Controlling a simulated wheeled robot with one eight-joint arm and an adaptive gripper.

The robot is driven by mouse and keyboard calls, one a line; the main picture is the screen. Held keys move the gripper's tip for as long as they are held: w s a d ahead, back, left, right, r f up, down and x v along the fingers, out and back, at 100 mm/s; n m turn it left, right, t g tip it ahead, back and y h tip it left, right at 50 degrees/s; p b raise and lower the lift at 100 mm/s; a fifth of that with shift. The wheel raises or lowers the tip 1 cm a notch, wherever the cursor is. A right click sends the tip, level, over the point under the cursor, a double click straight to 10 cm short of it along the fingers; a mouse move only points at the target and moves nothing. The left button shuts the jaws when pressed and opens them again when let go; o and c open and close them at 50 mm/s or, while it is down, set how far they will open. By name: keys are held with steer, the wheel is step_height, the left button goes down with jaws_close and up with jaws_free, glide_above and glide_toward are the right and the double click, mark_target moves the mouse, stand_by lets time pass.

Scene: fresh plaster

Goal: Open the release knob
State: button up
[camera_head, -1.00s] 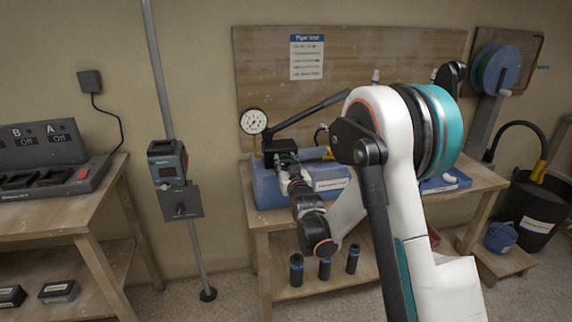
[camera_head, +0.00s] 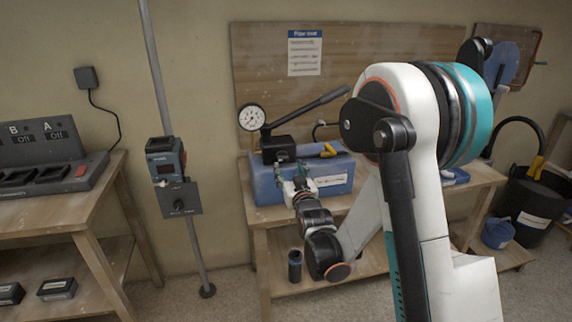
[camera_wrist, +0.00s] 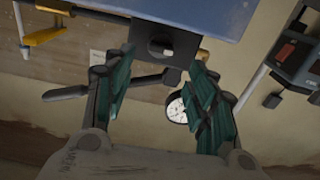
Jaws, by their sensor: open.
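The test pump is a blue tank (camera_head: 265,185) on the middle bench, with a black block (camera_head: 283,143) on top. In the wrist view the black block (camera_wrist: 172,25) hangs upside down, with a small dark knob (camera_wrist: 162,46) on its front face. My gripper (camera_head: 294,168) is open in front of the block. In the wrist view its two green-padded fingers (camera_wrist: 160,58) are spread to the left and right of the knob, with nothing held between them. Whether either pad touches the knob cannot be told. In the head view the fingers partly hide the block's front.
The pump's long black lever (camera_head: 310,106) slants up to the right. A round gauge (camera_head: 251,117) stands left of the block, and a yellow handle (camera_head: 328,150) lies right of it. A pole with a switch box (camera_head: 179,199) stands left of the bench.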

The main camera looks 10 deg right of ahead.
steer(key=shift+s, duration=2.2)
steer(key=s+r+g, duration=0.5)
steer(key=s+r, duration=0.1)
steer(key=s, duration=0.6)
steer(key=s+f+g, duration=0.3)
steer(key=s+g, duration=0.3)
steer(key=s, duration=1.7)
steer(key=shift+s, duration=0.3)
